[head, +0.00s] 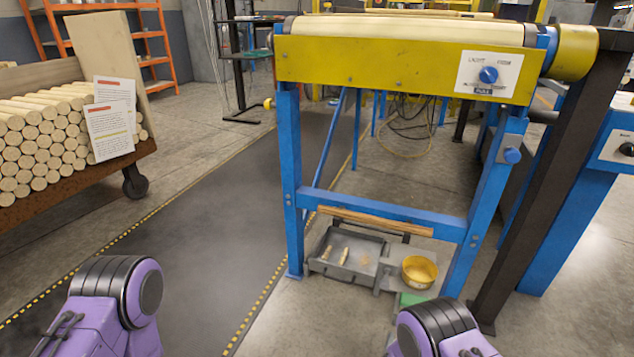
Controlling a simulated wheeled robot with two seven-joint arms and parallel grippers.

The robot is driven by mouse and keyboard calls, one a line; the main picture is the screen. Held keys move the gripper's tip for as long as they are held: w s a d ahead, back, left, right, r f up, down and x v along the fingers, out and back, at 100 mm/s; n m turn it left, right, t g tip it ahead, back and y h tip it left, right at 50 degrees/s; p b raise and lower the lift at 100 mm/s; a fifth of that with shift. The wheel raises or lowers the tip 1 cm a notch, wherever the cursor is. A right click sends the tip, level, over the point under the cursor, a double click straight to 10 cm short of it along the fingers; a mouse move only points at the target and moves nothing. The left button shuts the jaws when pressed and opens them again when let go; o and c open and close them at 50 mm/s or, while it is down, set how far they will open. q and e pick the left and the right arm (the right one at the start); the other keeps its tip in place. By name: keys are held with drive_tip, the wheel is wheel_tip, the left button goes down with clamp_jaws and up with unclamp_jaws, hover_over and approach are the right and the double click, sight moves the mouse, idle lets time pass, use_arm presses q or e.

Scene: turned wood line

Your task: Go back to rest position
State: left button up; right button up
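My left arm (115,305) shows only as a purple and black link at the bottom left. My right arm (437,328) shows as a similar link at the bottom, right of centre. Neither gripper is in view, so their fingers and anything they hold are hidden. Both visible arm links are low in the picture and appear apart from the machine.
A conveyor (390,62) with blue legs stands ahead. Below it are a grey tray (318,262) with wood pieces and a yellow bowl (419,271). A cart (70,174) of round wooden rods stands left. The dark floor lane (215,225) between them is clear.

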drive_tip(key=s+d+f+g+y, duration=0.1)
drive_tip(key=s+d+f+g, duration=0.2)
drive_tip(key=s, duration=0.4)
drive_tip(key=s+d+f+g, duration=0.1)
drive_tip(key=s+d+g, duration=0.3)
drive_tip(key=s, duration=0.2)
drive_tip(key=s+d+r+g+y, duration=0.15)
drive_tip(key=s+g, duration=0.35)
drive_tip(key=s, duration=1.1)
use_arm(q)
wheel_tip(320, 180, down, 6)
drive_tip(key=b, duration=0.6)
use_arm(e)
wheel_tip(320, 180, down, 5)
drive_tip(key=s+a+g, duration=0.1)
drive_tip(key=s, duration=0.1)
use_arm(q)
wheel_tip(320, 180, up, 38)
drive_tip(key=p, duration=3.8)
drive_tip(key=shift+w, duration=0.15)
use_arm(e)
wheel_tip(320, 180, up, 38)
drive_tip(key=w, duration=0.1)
drive_tip(key=shift+w+d+f+t, duration=0.2)
drive_tip(key=shift+w+d+t, duration=0.1)
drive_tip(key=shift+w, duration=0.05)
use_arm(q)
drive_tip(key=shift+r, duration=0.15)
